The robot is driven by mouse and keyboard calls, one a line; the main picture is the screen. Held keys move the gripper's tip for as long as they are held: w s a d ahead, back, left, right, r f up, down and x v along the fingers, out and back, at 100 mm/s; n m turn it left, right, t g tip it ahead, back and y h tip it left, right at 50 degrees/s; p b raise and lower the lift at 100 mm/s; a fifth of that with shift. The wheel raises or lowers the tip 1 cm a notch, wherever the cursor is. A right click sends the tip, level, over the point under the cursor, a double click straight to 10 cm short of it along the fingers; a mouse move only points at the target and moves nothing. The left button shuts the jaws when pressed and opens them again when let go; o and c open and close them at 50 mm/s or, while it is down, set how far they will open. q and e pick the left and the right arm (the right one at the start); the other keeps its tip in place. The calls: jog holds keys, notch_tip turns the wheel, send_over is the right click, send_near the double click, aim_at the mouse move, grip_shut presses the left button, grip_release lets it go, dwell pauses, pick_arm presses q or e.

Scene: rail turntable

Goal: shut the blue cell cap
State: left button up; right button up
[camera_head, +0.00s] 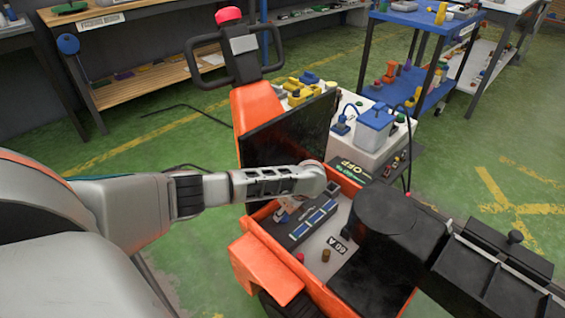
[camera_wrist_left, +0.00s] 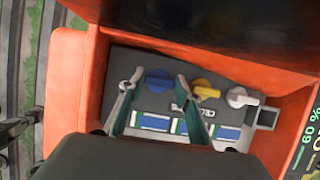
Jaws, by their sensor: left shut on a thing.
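The blue cell cap (camera_wrist_left: 155,82) is a round knob on the grey panel inside the orange truck's open bay, seen in the left wrist view. My left gripper (camera_wrist_left: 158,77) has one finger on each side of it and is shut on it. The lower part of the cap is partly hidden by the fingers. In the head view my left arm reaches over the bay, and its wrist hides much of the panel.
A yellow cap (camera_wrist_left: 206,89) and a white cap (camera_wrist_left: 240,98) sit right of the blue one. Blue-and-white cells (camera_head: 313,219) lie in the bay. A dark upright lid (camera_head: 290,128) stands behind it. A large black part covers the bay's right side.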

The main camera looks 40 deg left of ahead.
pick_arm(q)
jog(key=shift+d+f, duration=0.1)
jog(key=o, duration=1.1)
jog(key=v, duration=1.2)
